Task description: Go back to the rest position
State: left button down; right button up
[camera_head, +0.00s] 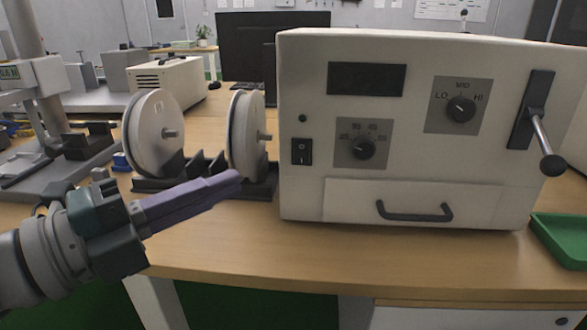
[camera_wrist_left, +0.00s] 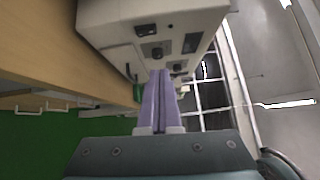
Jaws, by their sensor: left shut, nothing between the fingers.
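My left gripper (camera_head: 238,177) comes in from the left in the head view, its purple fingers closed together and empty. The fingers point right and slightly up, in front of the table's front edge and the white spools. In the left wrist view the shut fingers (camera_wrist_left: 160,75) point toward the cream test machine (camera_wrist_left: 135,25). In the head view the machine (camera_head: 300,260) does not show touching the fingers. My right gripper is in neither view.
The cream machine (camera_head: 430,160) has dials, a side lever (camera_head: 540,140) and a drawer handle (camera_head: 414,212). Two white spools (camera_head: 150,135) stand in a dark rack (camera_head: 262,185). A green tray (camera_head: 560,240) lies at the right. The wooden table (camera_head: 300,250) has a clear front strip.

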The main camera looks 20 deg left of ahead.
pick_arm(q)
jog(key=shift+s+a+r, duration=0.1)
jog(key=shift+s+a, duration=0.25)
jog(key=shift+s, duration=0.15)
jog(key=a+r+n+g+y+p, duration=0.25)
jog(key=r+n+y+p, duration=0.6)
jog(key=n+p, duration=0.45)
jog(key=s+d+r+n+g+p, duration=0.2)
jog(key=s+r+n+g+p, duration=0.25)
jog(key=s+p, duration=0.35)
jog(key=s+d+r+n+g+p, duration=0.3)
jog(key=s+n+g+p, duration=0.25)
jog(key=s, duration=0.45)
notch_tip(320, 180, up, 35)
jog(key=p, duration=3.5)
jog(key=shift+w+a+m+p, duration=0.25)
jog(key=shift+m+p, duration=0.05)
jog(key=shift+p, duration=0.1)
